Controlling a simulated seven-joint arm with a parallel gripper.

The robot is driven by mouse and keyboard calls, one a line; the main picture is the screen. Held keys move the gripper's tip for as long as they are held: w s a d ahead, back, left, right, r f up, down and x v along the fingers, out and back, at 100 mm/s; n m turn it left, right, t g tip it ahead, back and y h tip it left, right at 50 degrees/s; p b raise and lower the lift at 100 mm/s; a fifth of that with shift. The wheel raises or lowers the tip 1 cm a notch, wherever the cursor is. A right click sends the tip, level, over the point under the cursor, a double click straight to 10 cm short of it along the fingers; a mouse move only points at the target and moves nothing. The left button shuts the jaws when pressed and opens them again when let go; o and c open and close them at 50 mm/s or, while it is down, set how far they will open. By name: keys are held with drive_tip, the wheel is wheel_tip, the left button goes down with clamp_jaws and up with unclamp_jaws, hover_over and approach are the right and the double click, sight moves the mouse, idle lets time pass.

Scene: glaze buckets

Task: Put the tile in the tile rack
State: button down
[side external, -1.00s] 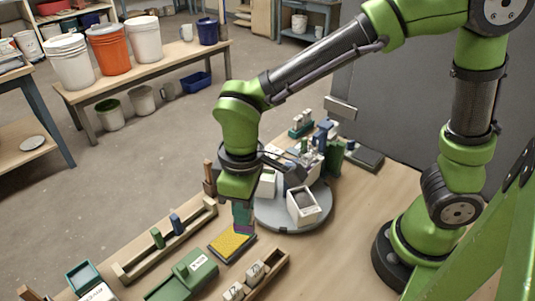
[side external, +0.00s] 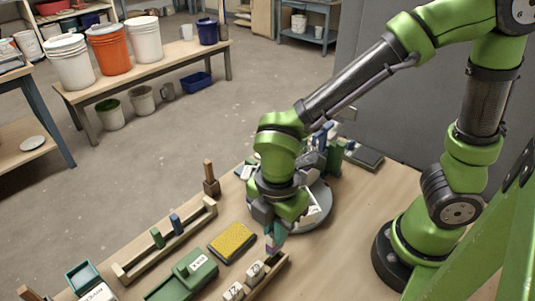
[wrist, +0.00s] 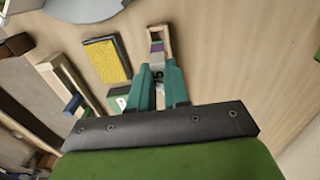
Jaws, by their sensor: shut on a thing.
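My gripper (side external: 274,246) points down, with teal fingers shut on a small purple-edged tile, mostly hidden between them. The tile's purple part (wrist: 157,47) shows at the fingertips in the wrist view. The gripper is over the far end of a narrow wooden rack (side external: 280,264), which holds white marked blocks (side external: 256,272) toward its near end. In the wrist view the bare end of this rack (wrist: 168,38) lies just beyond the tile. I cannot tell if the tile touches it. Another long wooden rack (side external: 190,234) holds upright green and blue pieces.
A yellow sponge-like pad (side external: 232,242) lies left of the gripper. A green box (side external: 187,276) and an open teal box (side external: 84,276) stand nearer. A round grey turntable (side external: 318,215) with containers is behind the arm.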

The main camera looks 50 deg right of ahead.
drive_tip(key=shift+f, duration=2.4)
drive_tip(key=shift+f, duration=0.3)
drive_tip(key=c, duration=1)
unclamp_jaws()
drive_tip(key=shift+r, duration=3.5)
